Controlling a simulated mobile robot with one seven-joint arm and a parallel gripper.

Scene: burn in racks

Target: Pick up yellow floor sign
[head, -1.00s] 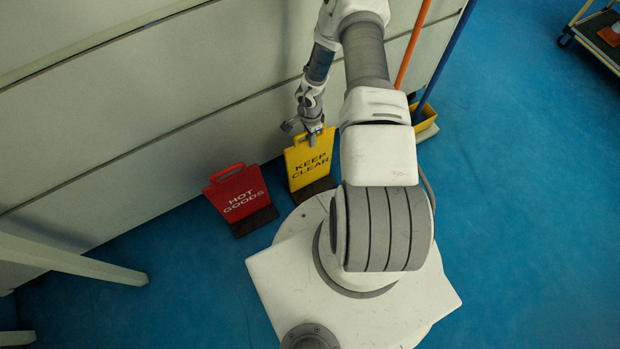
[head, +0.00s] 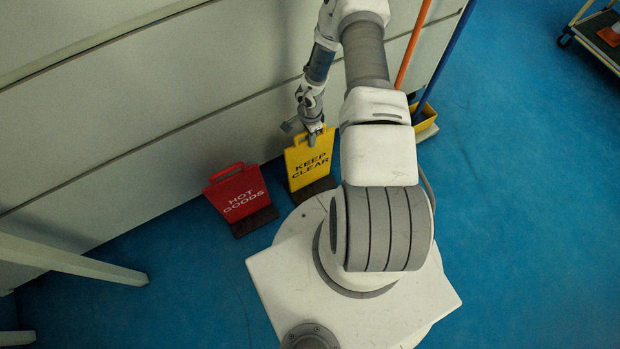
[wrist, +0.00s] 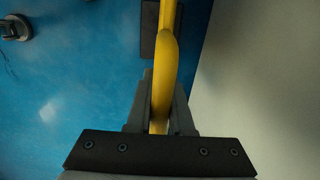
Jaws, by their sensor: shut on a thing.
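The yellow floor sign (head: 310,163) reads "KEEP CLEAR" and stands upright by the wall in the head view, on a dark base (head: 313,189). My gripper (head: 312,138) is at its top edge, at the handle. In the wrist view, my gripper (wrist: 160,118) has its two grey fingers closed on either side of the yellow handle (wrist: 162,75). The dark base (wrist: 150,40) shows below it. I cannot tell whether the base touches the floor.
A red "HOT GOODS" sign (head: 238,194) stands close to the left. The pale wall (head: 130,120) runs behind both signs. Blue floor is free at right.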

